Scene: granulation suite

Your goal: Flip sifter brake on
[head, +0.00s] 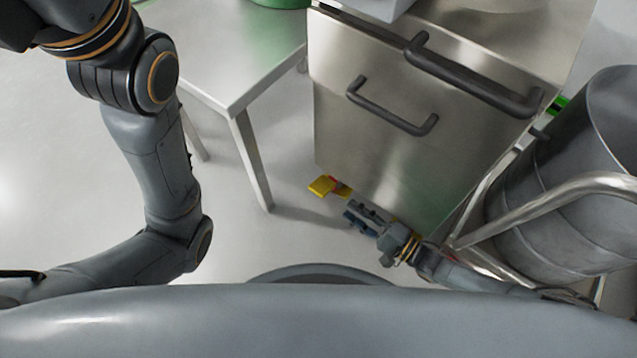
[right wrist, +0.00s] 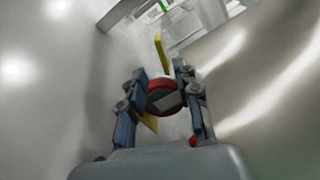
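A yellow part (head: 322,186) with a bit of red beside it sits low at the bottom left corner of the steel cabinet (head: 350,140); I take it for the sifter brake. In the right wrist view a round red and dark grey piece (right wrist: 165,97) shows with yellow plates (right wrist: 161,52) above and below it. My right gripper (head: 354,213) is just to the right of and below the yellow part. Its fingers (right wrist: 160,75) are spread, one on each side of the red piece; I cannot tell whether they touch it. My left gripper is out of view.
A steel table (head: 235,85) stands left of the cabinet, its leg near the yellow part. Dark handles (head: 392,108) stick out from the cabinet front. A metal drum (head: 560,170) with a tube frame (head: 540,200) stands close on the right. The floor at left is clear.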

